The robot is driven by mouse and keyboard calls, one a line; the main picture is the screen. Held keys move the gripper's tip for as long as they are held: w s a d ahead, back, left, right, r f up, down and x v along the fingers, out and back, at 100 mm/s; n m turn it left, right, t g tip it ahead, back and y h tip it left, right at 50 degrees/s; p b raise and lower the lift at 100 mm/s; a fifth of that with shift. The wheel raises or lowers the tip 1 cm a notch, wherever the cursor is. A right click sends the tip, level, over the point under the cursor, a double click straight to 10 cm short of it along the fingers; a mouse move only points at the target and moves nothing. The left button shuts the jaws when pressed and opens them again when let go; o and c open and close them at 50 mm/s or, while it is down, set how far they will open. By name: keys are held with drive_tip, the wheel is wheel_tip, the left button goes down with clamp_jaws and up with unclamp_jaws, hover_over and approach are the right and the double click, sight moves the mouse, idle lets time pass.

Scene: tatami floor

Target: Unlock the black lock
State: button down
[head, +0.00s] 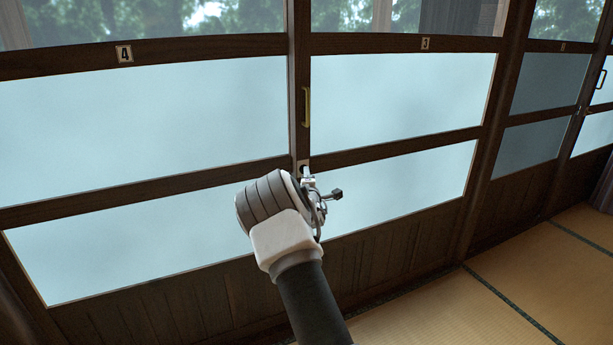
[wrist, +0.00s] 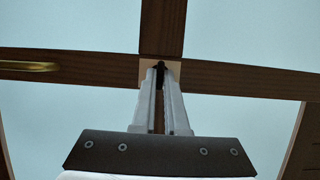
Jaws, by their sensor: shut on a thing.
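My gripper (wrist: 159,88) reaches up to the wooden door frame where the upright and the crossbar meet. Its two pale fingers are close together, shut on a small dark piece, the black lock (wrist: 159,65), at their tips. The lock is mostly hidden by the fingers, and I cannot tell how it is turned. A pale plate (wrist: 174,69) shows behind it on the frame. In the head view my gripper (head: 308,178) is at the same joint, below the brass handle, and the lock itself is hidden there.
Sliding doors with frosted panes (head: 150,125) fill the wall, marked with number plates (head: 125,54). A brass handle (head: 306,107) sits above my gripper; it also shows in the wrist view (wrist: 28,66). Tatami floor (head: 520,290) is clear at the lower right.

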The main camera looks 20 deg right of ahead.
drive_tip(key=shift+r, duration=0.1)
drive_tip(key=m+g+y+p, duration=0.1)
drive_tip(key=m+y+p, duration=0.1)
drive_tip(key=m+p, duration=0.2)
drive_tip(key=m+g+y+p, duration=0.1)
drive_tip(key=m+y+p, duration=0.1)
drive_tip(key=m+p, duration=0.3)
drive_tip(key=d+r+m+g+y+p, duration=0.1)
drive_tip(key=m+y+p, duration=0.1)
drive_tip(key=m+p, duration=0.2)
drive_tip(key=shift+y+p, duration=0.4)
drive_tip(key=shift+p, duration=0.45)
drive_tip(key=shift+m, duration=0.3)
drive_tip(key=c, duration=0.9)
unclamp_jaws()
drive_tip(key=shift+c, duration=0.2)
drive_tip(key=shift+f, duration=0.1)
